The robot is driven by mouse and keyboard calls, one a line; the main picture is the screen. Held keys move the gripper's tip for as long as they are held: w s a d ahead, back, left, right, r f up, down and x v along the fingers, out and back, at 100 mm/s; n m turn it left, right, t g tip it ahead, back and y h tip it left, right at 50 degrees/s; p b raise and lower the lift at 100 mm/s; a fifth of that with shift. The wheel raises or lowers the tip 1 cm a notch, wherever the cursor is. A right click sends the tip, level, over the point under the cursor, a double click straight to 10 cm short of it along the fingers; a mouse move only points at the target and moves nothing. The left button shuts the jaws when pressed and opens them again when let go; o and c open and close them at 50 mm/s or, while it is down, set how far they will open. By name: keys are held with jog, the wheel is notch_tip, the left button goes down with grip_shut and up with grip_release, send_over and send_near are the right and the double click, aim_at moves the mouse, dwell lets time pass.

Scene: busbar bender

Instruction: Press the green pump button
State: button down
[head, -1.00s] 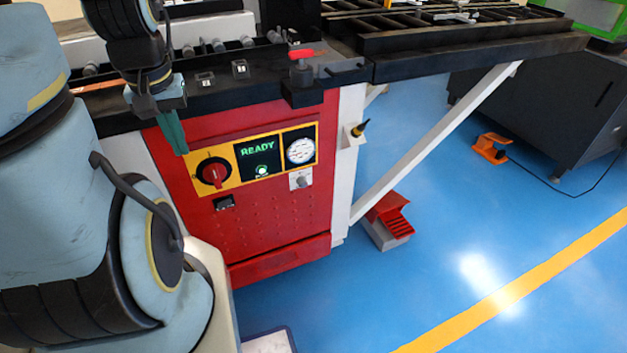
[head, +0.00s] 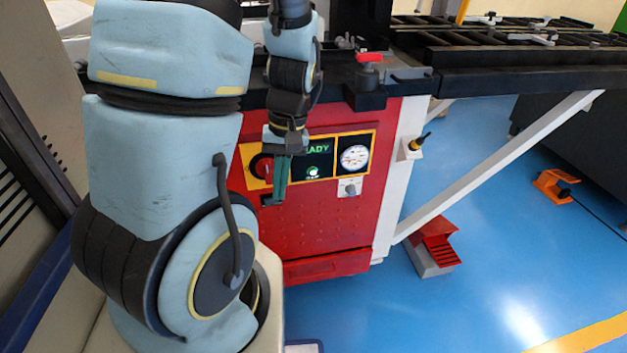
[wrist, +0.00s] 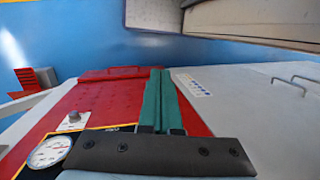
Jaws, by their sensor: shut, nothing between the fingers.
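The green pump button (head: 313,171) is a small lit, pale green round button under the green display text on the yellow-edged control panel. My gripper (head: 272,200) hangs in front of the panel, to the left of the button, with its teal fingers pointing down. The fingers also show in the wrist view (wrist: 161,75), side by side and shut with nothing between them. The gripper and wrist cover part of the display and of the red knob (head: 260,167). The button cannot be made out in the wrist view. In the head view the fingers do not overlap the button.
A round gauge (head: 355,157) and a small grey switch (head: 350,188) sit right of the button. A red-handled valve (head: 369,59) stands on the machine top above. A diagonal white brace (head: 495,165) and a red foot pedal (head: 438,246) are at right.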

aim_at(313, 172)
notch_tip(313, 172, down, 13)
jog(key=d+n+t+y+b, duration=0.1)
jog(key=n+t+y+b, duration=0.1)
jog(key=y+b, duration=0.5)
jog(key=w+d+r+t+y+b, duration=0.2)
jog(key=w+d+r+t+y, duration=0.1)
jog(key=d+t, duration=0.6)
jog(key=shift+w+d+n+t+y, duration=0.3)
jog(key=shift+w+d+n+y, duration=0.15)
jog(key=shift+w+y, duration=0.1)
jog(key=shift+w+a+b, duration=0.2)
jog(key=shift+w+b, duration=0.15)
jog(key=shift+w, duration=1.1)
jog(key=shift+w+a+b, duration=0.15)
jog(key=shift+w+b, duration=0.15)
jog(key=shift+w, duration=1.2)
jog(key=shift+w+a+b, duration=0.2)
jog(key=shift+w+b, duration=0.15)
jog(key=shift+w, duration=1.1)
jog(key=shift+w, duration=0.1)
